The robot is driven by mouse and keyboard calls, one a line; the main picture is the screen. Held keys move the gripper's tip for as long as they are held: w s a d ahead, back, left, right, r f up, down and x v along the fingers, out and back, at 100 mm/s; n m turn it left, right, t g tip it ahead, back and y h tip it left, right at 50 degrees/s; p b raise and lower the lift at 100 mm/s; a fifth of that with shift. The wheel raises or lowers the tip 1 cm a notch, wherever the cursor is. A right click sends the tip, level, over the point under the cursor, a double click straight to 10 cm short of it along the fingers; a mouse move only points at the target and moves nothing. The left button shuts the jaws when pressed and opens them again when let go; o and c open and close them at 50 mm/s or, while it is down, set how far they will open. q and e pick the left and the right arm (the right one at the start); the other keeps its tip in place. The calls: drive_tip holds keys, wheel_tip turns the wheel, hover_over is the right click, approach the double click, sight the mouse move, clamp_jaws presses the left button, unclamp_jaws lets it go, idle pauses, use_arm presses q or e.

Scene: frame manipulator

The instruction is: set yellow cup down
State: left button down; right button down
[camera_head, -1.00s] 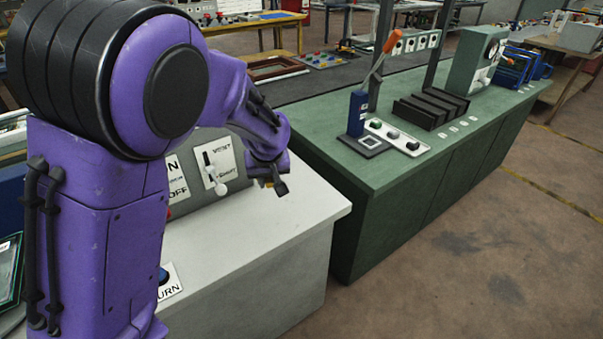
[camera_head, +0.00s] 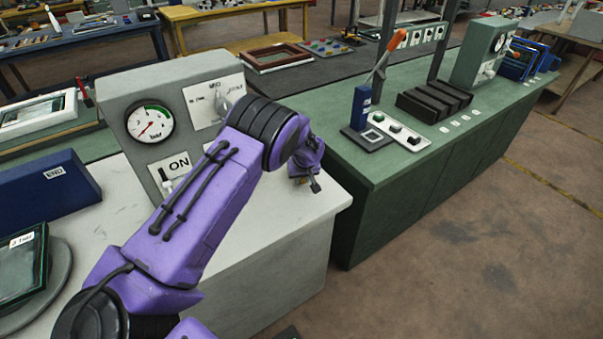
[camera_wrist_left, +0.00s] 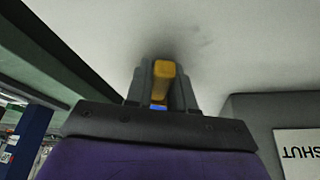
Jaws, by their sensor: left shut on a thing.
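My left gripper (camera_head: 313,185) is over the right end of the light worktop (camera_head: 290,228), in front of the grey panel. In the left wrist view my left gripper (camera_wrist_left: 160,86) is shut on a yellow piece of the yellow cup (camera_wrist_left: 165,72), with a small blue patch below it. Only that narrow yellow part shows; the rest of the cup is hidden. The pale worktop surface (camera_wrist_left: 230,40) lies close beyond the fingers. I cannot tell whether the cup touches it. In the head view the cup is hidden by my gripper and arm.
A grey panel (camera_head: 118,88) with a gauge (camera_head: 150,122) and switches stands behind my left arm. A green bench (camera_head: 400,165) lies beyond a gap to the right, bearing an orange-handled lever (camera_head: 386,52). A dark blue box (camera_head: 45,190) sits at left.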

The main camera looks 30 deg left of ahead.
use_arm(q)
drive_tip(key=shift+f, duration=0.25)
drive_tip(key=c, duration=1)
unclamp_jaws()
drive_tip(key=shift+o, duration=0.2)
drive_tip(key=shift+r, duration=0.1)
drive_tip(key=shift+r, duration=0.3)
drive_tip(key=b+v, duration=0.2)
drive_tip(key=v, duration=0.9)
drive_tip(key=shift+r+b, duration=0.25)
drive_tip(key=shift+b, duration=0.05)
drive_tip(key=shift+s+d, duration=0.1)
